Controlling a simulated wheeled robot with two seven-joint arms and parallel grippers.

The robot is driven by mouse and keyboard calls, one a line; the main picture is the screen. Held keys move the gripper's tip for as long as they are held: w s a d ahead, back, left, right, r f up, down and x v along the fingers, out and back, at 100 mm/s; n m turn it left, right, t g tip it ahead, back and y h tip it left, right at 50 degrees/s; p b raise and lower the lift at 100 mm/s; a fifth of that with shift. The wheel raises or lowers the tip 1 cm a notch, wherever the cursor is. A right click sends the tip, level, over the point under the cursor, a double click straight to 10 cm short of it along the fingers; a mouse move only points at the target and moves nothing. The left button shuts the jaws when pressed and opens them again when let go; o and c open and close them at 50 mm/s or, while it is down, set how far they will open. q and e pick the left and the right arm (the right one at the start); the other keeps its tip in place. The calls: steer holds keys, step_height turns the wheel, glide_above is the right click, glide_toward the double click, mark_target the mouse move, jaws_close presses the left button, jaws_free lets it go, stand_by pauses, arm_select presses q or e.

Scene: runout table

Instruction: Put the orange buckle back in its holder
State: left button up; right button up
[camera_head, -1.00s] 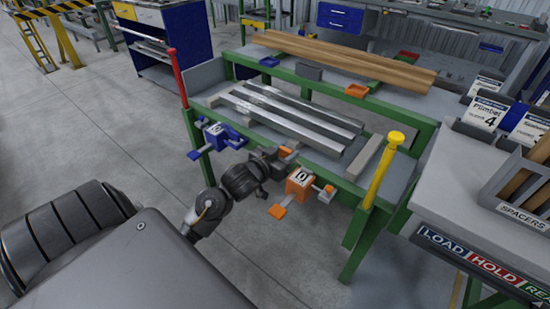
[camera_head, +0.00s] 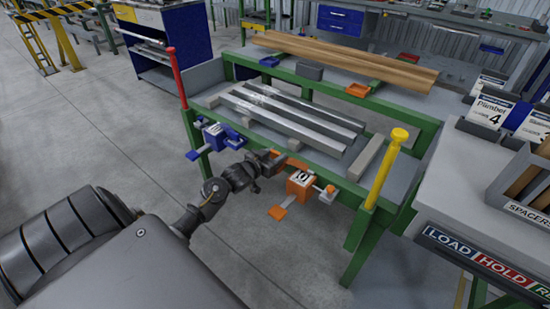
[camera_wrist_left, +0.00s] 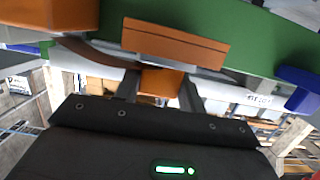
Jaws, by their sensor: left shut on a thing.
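My left gripper (camera_head: 272,161) is at the near green rail of the table, just left of the orange box marked 10 (camera_head: 299,184). It is shut on the orange buckle (camera_wrist_left: 161,82), a small orange block between the fingers in the left wrist view. A brown strap (camera_wrist_left: 95,52) runs from the orange box at upper left toward the buckle. An orange plate (camera_wrist_left: 175,43), which looks like the holder, sits on the green rail just beyond the buckle. I cannot tell whether buckle and plate touch. In the head view the fingers mostly hide the buckle. My right gripper is not in view.
A blue box (camera_head: 220,134) with blue tabs is on the rail to the left. A red post (camera_head: 176,76) and a yellow post (camera_head: 388,170) stand at the table's corners. Metal bars (camera_head: 295,115) lie on the table. A spacer rack (camera_head: 520,180) stands at right.

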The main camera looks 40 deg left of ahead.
arm_select(q)
steer(key=shift+f, duration=0.4)
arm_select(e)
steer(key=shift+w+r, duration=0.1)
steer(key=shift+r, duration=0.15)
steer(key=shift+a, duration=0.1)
arm_select(q)
steer(key=shift+f, duration=0.2)
steer(key=o, duration=1.1)
